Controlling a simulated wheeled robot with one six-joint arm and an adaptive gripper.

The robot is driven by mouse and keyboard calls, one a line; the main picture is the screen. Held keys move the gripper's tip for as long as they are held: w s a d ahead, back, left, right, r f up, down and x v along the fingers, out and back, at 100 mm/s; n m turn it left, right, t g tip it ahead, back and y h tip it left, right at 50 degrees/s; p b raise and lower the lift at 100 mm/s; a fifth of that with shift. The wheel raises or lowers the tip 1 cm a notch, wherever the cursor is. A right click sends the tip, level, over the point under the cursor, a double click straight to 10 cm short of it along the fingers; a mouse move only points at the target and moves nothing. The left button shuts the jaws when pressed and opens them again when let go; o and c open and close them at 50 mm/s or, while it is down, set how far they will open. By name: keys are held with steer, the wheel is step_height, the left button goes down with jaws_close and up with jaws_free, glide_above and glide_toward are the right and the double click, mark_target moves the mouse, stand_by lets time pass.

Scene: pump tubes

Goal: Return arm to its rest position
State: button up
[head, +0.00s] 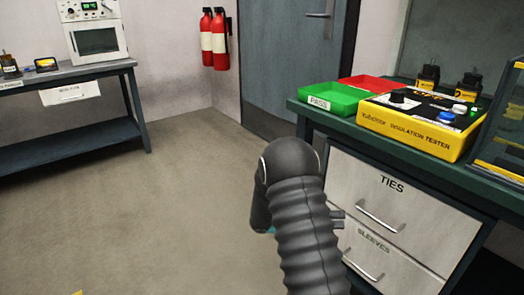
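My arm, in a dark ribbed sleeve, rises from the bottom centre of the head view and bends over at a rounded elbow. My gripper is mostly hidden behind the sleeve. Small dark prongs show at the sleeve's right edge, in front of the drawers, and may be part of it. A small patch of teal shows at the sleeve's left edge; I cannot tell what it is. Whether the gripper is open, shut or holding anything does not show.
The green-topped workbench (301,105) at right bears a green PASS tray (332,98), a red tray (366,83) and a yellow insulation tester (408,130). Its drawers (385,196) are close beside my arm. Another bench (85,72) stands far left.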

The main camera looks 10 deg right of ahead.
steer(key=s+a+f+m+y, duration=0.1)
steer(key=s+f+m+y, duration=0.3)
steer(key=f+m, duration=0.35)
steer(key=s+a+r+m+t+y, duration=0.1)
steer(key=s+a+r+m+y, duration=0.1)
steer(key=s+a+m+y, duration=0.75)
steer(key=s+a+r+m+t+y, duration=0.2)
steer(key=a+r+m+t, duration=0.3)
steer(key=r, duration=0.5)
steer(key=s+a+r+m+t+y, duration=0.2)
steer(key=s+a+r+m+t, duration=0.3)
steer(key=r, duration=0.5)
steer(key=m+t, duration=0.2)
steer(key=shift+s+a+m, duration=0.2)
steer(key=shift+a+m, duration=0.05)
steer(key=shift+m, duration=0.15)
steer(key=shift+y, duration=0.25)
